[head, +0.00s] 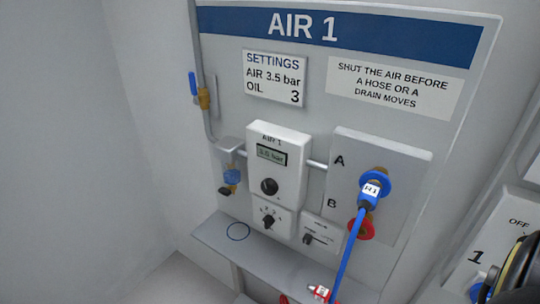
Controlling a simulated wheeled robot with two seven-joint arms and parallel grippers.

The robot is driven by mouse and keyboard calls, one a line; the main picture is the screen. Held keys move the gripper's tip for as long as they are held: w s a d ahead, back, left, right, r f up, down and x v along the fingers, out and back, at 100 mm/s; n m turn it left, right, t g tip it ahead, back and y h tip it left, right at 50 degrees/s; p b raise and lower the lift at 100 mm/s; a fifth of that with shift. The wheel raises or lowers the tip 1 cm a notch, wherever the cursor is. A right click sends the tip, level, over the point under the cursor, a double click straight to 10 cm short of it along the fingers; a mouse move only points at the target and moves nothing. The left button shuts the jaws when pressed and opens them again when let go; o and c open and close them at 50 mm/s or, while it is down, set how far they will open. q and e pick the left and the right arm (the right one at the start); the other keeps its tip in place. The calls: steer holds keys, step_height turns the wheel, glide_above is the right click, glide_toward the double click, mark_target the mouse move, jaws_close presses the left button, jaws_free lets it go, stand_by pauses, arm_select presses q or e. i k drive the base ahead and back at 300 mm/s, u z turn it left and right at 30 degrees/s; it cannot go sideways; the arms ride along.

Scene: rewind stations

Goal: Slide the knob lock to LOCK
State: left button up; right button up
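The white AIR 1 regulator unit (277,152) is fixed to the wall panel, with a small display and a round black knob (269,186). Below it is a smaller white box with a dark dial (267,219). To its right, a small white plate (326,230) carries a dark slider or lever (308,239) towards its left side. This may be the knob lock; its label is too small to read, so its position is unclear. Neither of my grippers is in view.
A blue hose plug (369,193) sits in port A, its hose hanging in front of red-ringed port B (366,226). A blue-handled valve (194,84) is upper left.

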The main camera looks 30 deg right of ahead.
mark_target(308, 238)
steer(key=z, duration=1.55)
